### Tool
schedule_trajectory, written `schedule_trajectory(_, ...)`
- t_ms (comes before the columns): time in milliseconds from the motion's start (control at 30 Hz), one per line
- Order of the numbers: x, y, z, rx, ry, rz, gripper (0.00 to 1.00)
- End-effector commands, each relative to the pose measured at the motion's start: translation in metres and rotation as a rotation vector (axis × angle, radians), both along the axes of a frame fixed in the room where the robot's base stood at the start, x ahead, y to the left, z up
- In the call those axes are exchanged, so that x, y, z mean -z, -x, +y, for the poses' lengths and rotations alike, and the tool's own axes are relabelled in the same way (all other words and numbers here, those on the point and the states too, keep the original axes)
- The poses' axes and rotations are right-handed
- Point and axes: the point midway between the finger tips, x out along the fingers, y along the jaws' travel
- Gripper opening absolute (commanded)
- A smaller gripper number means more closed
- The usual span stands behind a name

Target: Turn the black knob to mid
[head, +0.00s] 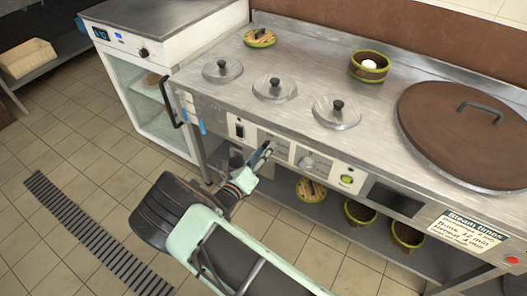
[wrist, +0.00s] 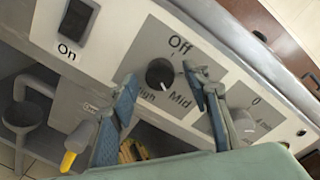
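The black knob (wrist: 160,74) sits on a grey plate of the stove's front panel in the wrist view. "Off" is printed above it, "Mid" at its lower right and "High" at its lower left. My gripper (wrist: 159,76) is open, one finger on each side of the knob, with gaps showing between the fingers and the knob. In the head view my gripper (head: 262,156) is at the front panel and hides the knob.
A black switch (wrist: 76,22) marked "On" is left of the knob. A light grey dial (wrist: 243,122) is to its right. A white cabinet (head: 160,45) is at the left. Bowls (head: 360,211) sit on the shelf below.

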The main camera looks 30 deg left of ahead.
Motion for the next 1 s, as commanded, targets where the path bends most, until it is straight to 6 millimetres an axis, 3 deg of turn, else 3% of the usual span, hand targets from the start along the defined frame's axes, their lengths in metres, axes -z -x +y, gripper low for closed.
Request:
schedule_trajectory(233,0.0,0.001,0.0,-0.001,0.0,-0.001,0.44)
schedule_trajectory(367,-0.001,0.012,0.001,-0.002,0.0,-0.001,0.44)
schedule_trajectory(800,-0.005,0.099,0.003,-0.003,0.0,0.0,0.44)
schedule_trajectory(1000,-0.006,0.117,0.003,-0.001,0.0,-0.001,0.44)
